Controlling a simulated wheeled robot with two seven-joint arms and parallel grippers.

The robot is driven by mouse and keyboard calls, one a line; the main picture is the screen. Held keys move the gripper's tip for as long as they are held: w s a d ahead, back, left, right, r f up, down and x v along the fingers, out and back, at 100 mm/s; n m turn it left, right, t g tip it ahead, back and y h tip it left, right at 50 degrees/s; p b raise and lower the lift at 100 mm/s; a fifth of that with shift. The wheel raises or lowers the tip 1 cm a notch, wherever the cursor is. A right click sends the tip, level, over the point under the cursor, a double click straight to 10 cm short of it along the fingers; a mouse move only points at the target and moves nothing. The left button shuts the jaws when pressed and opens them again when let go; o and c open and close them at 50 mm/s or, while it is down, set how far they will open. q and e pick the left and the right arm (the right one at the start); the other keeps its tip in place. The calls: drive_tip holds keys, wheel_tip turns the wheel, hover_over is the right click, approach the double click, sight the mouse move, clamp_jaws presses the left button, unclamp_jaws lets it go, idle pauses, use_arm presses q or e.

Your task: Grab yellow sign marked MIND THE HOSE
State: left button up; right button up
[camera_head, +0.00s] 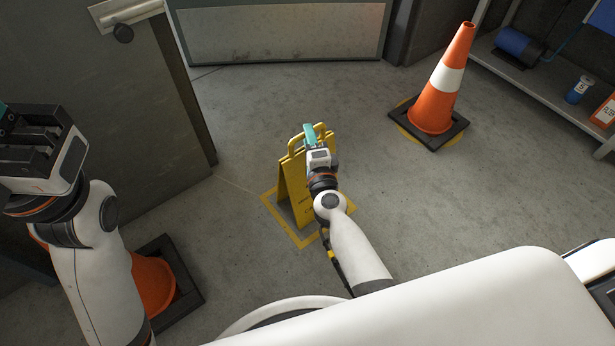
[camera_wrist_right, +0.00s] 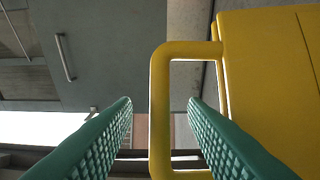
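The yellow sign (camera_head: 290,188) stands upright as an A-frame on the floor inside a yellow marked square. Its top handle loop (camera_head: 294,142) faces up. My right gripper (camera_head: 309,132) is at the top of the sign, its teal fingers by the handle. In the right wrist view the handle (camera_wrist_right: 160,110) stands between the two green fingers of the right gripper (camera_wrist_right: 160,105), with gaps on both sides, so the fingers are open. The sign's lettering is mostly hidden by my right arm. My left gripper (camera_head: 40,150) is raised at the left; its fingertips are not clear.
An orange and white cone (camera_head: 447,85) stands at the back right on a black base. Another orange cone (camera_head: 154,285) is at the lower left, partly behind my left arm. A shelf (camera_head: 540,85) with a blue reel (camera_head: 520,43) runs along the right.

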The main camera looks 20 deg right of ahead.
drive_tip(key=w+b, duration=0.1)
drive_tip(key=w, duration=0.3)
drive_tip(key=shift+w+d+f, duration=0.1)
drive_tip(key=shift+w+d, duration=0.05)
clamp_jaws()
idle(1.2)
